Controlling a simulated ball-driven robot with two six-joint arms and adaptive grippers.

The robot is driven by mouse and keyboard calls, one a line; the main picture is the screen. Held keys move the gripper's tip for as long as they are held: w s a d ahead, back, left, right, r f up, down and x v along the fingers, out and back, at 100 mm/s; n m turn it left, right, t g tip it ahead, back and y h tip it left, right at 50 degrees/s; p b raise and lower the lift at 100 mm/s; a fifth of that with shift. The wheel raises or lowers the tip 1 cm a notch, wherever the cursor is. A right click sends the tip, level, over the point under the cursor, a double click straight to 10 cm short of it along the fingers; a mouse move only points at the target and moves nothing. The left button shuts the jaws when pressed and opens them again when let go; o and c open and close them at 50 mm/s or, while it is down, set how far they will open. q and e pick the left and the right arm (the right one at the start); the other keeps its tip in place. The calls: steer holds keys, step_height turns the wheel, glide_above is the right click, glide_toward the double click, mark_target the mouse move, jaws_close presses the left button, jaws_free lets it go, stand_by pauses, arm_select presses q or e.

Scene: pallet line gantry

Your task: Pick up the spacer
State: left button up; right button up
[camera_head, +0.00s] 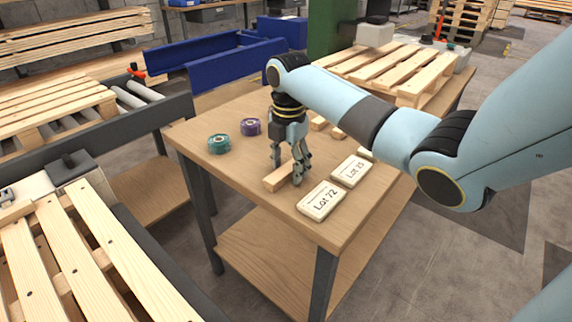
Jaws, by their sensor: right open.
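A short light-wood block (279,177), which looks like the spacer, lies flat on the wooden work table (230,178). My right gripper (288,173) comes down over the block from above. Its jaws are open, with the fingertips low beside the block's far part. Whether they touch the block I cannot tell, and the fingers hide part of it. Two more small wood pieces (338,132) lie behind the gripper, partly hidden by my arm. My left gripper is not in view.
A label block reading "Lot 72" (321,201) and another reading "Lot 15" (351,171) lie right of the gripper. A teal tape roll (219,144) and a purple one (250,127) lie to the left. A pallet (395,70) stands behind. The table's near left is clear.

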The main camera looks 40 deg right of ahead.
steer(key=c, duration=1.1)
steer(key=shift+r, duration=0.1)
steer(key=shift+c, duration=0.2)
